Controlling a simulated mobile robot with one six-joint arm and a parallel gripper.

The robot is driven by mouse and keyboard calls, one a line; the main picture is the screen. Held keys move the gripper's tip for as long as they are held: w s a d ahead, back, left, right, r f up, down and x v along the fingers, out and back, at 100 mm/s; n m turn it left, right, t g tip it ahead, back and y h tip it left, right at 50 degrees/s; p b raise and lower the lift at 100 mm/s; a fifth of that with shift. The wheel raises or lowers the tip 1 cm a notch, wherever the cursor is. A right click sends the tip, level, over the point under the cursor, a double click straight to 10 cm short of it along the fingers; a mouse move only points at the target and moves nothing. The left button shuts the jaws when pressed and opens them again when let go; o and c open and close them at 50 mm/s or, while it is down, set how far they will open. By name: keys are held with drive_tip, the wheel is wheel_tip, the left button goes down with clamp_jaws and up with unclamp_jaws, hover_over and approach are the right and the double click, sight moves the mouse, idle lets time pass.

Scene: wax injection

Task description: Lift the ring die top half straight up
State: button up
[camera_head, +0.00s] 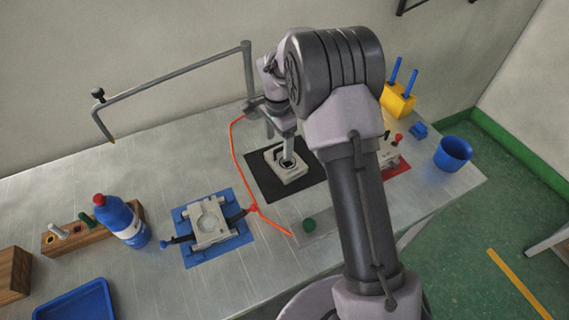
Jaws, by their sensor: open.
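My gripper (287,158) points down at a pale square die block (289,175) on a black mat (262,190). Its fingers are at the dark round opening in the block's top. The gripper is open, and I cannot tell whether the fingers touch the block. A second pale die piece (211,222), with a round recess in its face, lies in a dark clamp fixture on a blue mat (190,257). I cannot tell from this view which piece is the ring die top half, nor see a parting line.
An orange-red cord (236,158) runs between the two mats. A blue bottle (122,222) and a wooden tool rack (85,235) stand at left. A grey overhead bar (175,74) spans the back. My arm hides part of the right side, near a blue cup (453,154).

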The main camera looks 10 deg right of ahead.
sight(280, 151)
wheel_tip(280, 151, down, 4)
drive_tip(key=shift+d+f+b, duration=0.1)
drive_tip(key=shift+f+b, duration=0.15)
drive_tip(key=shift+b, duration=0.5)
drive_tip(key=shift+r, duration=0.15)
drive_tip(key=shift+c, duration=0.5)
clamp_jaws()
